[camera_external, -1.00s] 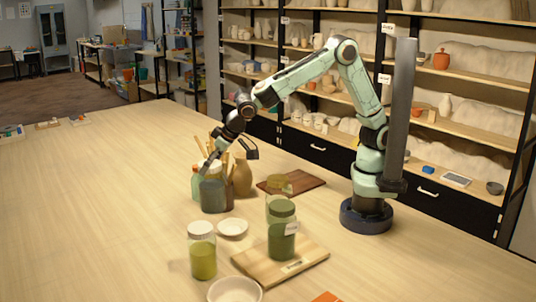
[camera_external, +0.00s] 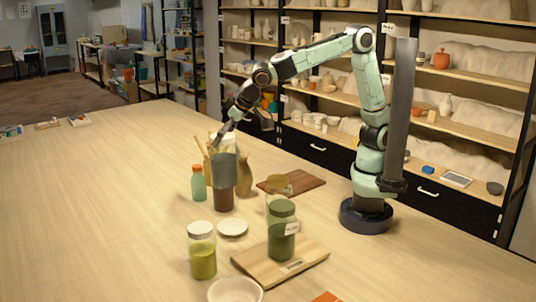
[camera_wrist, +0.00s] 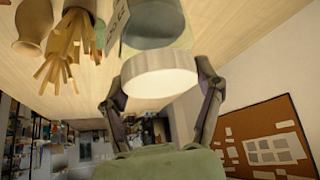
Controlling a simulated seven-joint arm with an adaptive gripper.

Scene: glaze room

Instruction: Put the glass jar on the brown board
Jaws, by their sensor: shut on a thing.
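My gripper (camera_external: 222,140) is shut on the white lid of a glass jar with grey-blue contents (camera_external: 223,170). The jar hangs upright, apparently raised above the table, in front of a brown brush pot (camera_external: 223,200). In the wrist view the round white lid (camera_wrist: 160,75) sits between my two fingers, with the jar body (camera_wrist: 152,25) beyond it. The dark brown board (camera_external: 305,180) lies flat to the right of the held jar, near my arm's base.
A teal bottle (camera_external: 198,184) and a tan vase (camera_external: 244,176) flank the brush pot. In front are a small white dish (camera_external: 233,228), a yellow-green jar (camera_external: 202,258), a white bowl (camera_external: 235,292) and a light wooden board (camera_external: 255,270) bearing a green jar (camera_external: 282,240).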

